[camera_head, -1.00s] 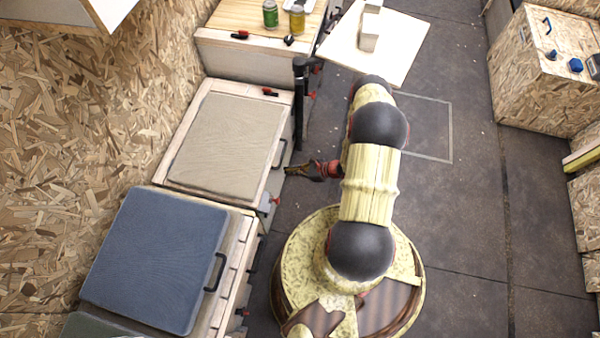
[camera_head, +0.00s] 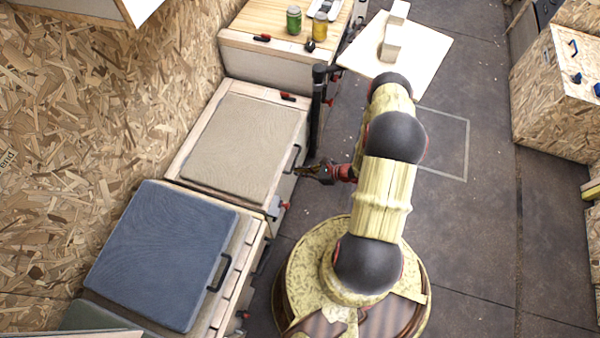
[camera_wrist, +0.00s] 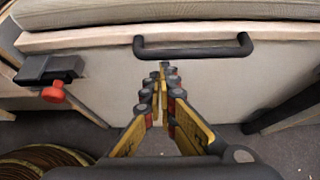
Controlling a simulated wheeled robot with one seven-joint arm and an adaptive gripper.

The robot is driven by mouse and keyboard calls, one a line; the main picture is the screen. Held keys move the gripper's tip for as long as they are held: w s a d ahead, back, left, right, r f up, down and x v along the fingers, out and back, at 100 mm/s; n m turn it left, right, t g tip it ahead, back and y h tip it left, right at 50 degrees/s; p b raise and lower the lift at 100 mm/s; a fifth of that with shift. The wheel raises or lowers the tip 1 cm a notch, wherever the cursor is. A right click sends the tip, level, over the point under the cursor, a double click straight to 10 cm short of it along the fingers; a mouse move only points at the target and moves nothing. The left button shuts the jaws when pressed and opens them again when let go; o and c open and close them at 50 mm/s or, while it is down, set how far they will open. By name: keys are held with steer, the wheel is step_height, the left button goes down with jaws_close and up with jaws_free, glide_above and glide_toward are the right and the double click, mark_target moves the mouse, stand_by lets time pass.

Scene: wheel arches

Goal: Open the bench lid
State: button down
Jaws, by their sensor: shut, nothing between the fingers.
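The bench with the beige cushion (camera_head: 243,148) stands left of my arm in the head view, its lid down. A dark handle (camera_head: 292,158) sits on the lid's front edge. In the wrist view the black bar handle (camera_wrist: 193,46) crosses the upper middle of the bench front, under the cushion (camera_wrist: 150,10). My gripper (camera_wrist: 163,68) is shut and empty, its tips just below the handle in the picture. I cannot tell whether they touch it. In the head view my gripper (camera_head: 304,170) is beside the handle.
A black latch with a red knob (camera_wrist: 54,94) is on the bench front at left. A blue-cushioned bench (camera_head: 160,255) stands nearer. A wooden cabinet with jars (camera_head: 265,55) and a dark post (camera_head: 317,110) stand beyond. The floor (camera_head: 470,230) to the right is clear.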

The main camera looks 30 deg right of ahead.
steer(key=w+a+r+g+h+p, duration=0.2)
steer(key=r+p, duration=0.8)
steer(key=r, duration=0.3)
steer(key=w+a+r+g+h+p, duration=0.1)
steer(key=w+r+g+h+p, duration=0.15)
steer(key=r+p, duration=0.9)
steer(key=w+a+r+p, duration=0.5)
steer(key=w+r+p, duration=0.1)
steer(key=r+p, duration=0.2)
steer(key=w+a+r+g+p, duration=0.1)
steer(key=w+a+r+p, duration=0.5)
steer(key=r, duration=0.5)
steer(key=shift+w+p, duration=0.8)
steer(key=shift+p, duration=0.55)
